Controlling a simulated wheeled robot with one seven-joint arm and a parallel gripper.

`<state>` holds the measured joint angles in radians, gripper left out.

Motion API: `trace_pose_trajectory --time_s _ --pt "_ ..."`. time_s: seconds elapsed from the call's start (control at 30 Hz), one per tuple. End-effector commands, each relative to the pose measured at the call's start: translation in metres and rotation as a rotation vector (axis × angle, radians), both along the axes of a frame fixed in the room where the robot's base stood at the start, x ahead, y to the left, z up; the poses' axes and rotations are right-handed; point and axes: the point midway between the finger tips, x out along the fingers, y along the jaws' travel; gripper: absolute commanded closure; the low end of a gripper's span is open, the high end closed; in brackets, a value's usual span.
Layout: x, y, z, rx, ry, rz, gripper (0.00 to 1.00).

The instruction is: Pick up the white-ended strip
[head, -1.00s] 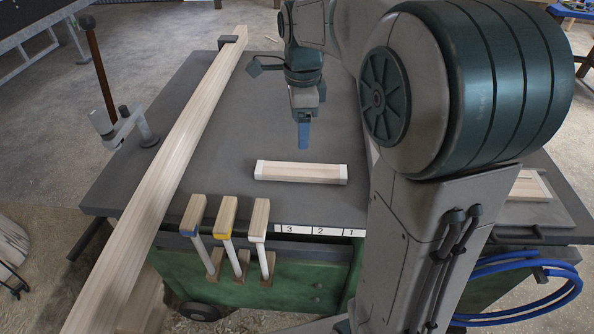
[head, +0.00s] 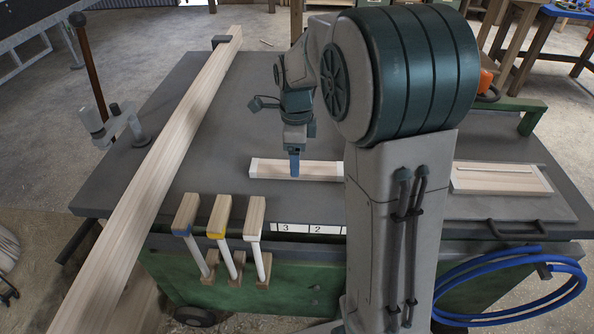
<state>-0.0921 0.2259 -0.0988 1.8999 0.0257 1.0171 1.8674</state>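The white-ended strip (head: 270,169) is a short pale wooden piece lying flat on the grey table top. Its left end is white; its right end is hidden behind my arm. My gripper (head: 295,165) points down at the strip near its middle, with the blue finger overlapping the strip in the head view. Only one finger shows clearly, so I cannot tell whether the gripper is open or shut, or whether it touches the strip.
A long wooden beam (head: 175,150) runs along the table's left side. Several-part front edge: wooden-headed clamps (head: 220,217) and a numbered white label (head: 305,228). A framed wooden panel (head: 500,180) lies at the right. A blue hose (head: 480,290) hangs at the front right.

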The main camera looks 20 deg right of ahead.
Motion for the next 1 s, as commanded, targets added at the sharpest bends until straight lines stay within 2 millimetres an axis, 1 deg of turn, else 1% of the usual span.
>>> trace_pose_trajectory --time_s 0.03,0.1,0.2,0.3,0.47,0.5,0.57,0.6,0.67,0.9,1.0 --pt "0.001 -0.003 -0.011 0.000 0.004 -0.002 0.29" --pt "0.001 -0.003 -0.021 0.000 0.004 -0.001 0.29" --pt "0.001 -0.003 -0.030 0.001 0.002 0.000 0.29" --pt "0.001 -0.003 -0.033 0.000 0.000 0.000 0.29" --pt "0.002 -0.003 -0.033 0.000 0.000 0.000 0.29" --pt "0.002 -0.003 -0.032 0.000 0.000 0.000 0.35" --pt "0.002 -0.003 -0.032 0.000 0.000 0.000 0.51" --pt "0.002 -0.003 -0.032 0.000 0.000 0.000 0.62" --pt "0.002 -0.003 -0.032 0.000 0.000 0.000 0.79" --pt "0.002 -0.003 -0.032 0.000 0.000 0.000 0.80" --pt "0.002 -0.003 -0.027 0.000 -0.002 0.000 0.80"
